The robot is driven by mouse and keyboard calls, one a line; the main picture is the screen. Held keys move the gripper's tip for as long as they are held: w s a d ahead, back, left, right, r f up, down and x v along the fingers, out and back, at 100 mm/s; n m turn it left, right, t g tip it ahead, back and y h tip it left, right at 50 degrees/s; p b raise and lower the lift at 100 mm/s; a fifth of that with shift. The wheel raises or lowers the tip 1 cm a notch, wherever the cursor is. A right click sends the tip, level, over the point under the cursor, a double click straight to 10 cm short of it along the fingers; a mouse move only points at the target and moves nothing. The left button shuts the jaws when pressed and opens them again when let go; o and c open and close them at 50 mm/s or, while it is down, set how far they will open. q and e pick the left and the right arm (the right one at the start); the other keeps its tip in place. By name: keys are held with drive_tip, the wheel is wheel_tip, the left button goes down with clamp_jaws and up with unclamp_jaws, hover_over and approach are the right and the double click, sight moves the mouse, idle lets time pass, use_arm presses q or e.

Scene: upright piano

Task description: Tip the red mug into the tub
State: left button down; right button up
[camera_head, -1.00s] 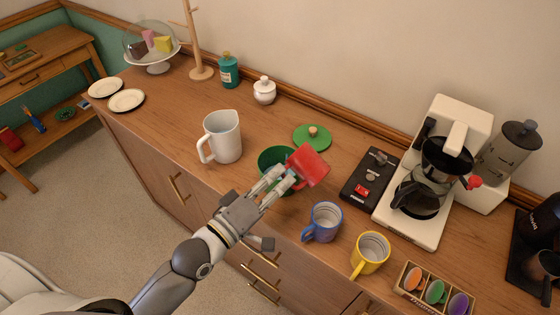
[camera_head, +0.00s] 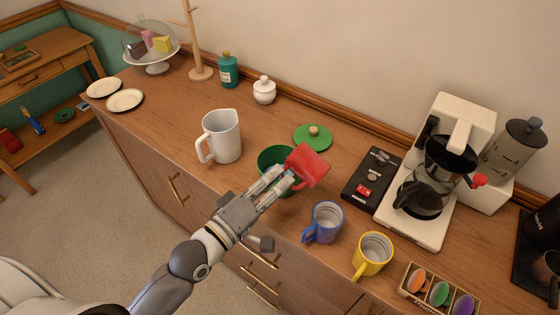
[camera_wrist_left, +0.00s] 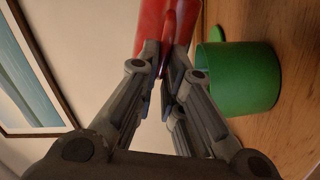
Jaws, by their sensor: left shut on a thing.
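The red mug (camera_head: 308,165) is held tilted by my left gripper (camera_head: 285,180), just right of the green tub and above its rim. The gripper is shut on the mug's handle side. The green tub (camera_head: 272,158) stands open on the counter, partly hidden behind the gripper fingers. In the left wrist view the mug (camera_wrist_left: 168,25) is between the fingertips at the top, with the tub (camera_wrist_left: 245,78) to its right. The inside of the mug cannot be seen. My right gripper is not in view.
A blue mug (camera_head: 325,222) and a yellow mug (camera_head: 372,254) stand close on the right. A white pitcher (camera_head: 222,137) stands left of the tub. A green lid (camera_head: 313,137) lies behind. A coffee maker (camera_head: 432,170) stands further right.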

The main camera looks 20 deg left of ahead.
use_arm(q)
drive_tip(key=shift+w+a+r+n+p, duration=0.15)
drive_tip(key=shift+w+a+n+p, duration=0.1)
drive_tip(key=shift+a+n, duration=0.2)
drive_tip(key=shift+w+a+r+n+p, duration=0.15)
drive_tip(key=shift+a+n+p, duration=0.1)
drive_tip(key=shift+a+n, duration=0.2)
idle(0.4)
drive_tip(key=shift+w+a+r+n+p, duration=0.1)
drive_tip(key=shift+a+r+n+p, duration=0.1)
drive_tip(key=shift+n+p, duration=0.7)
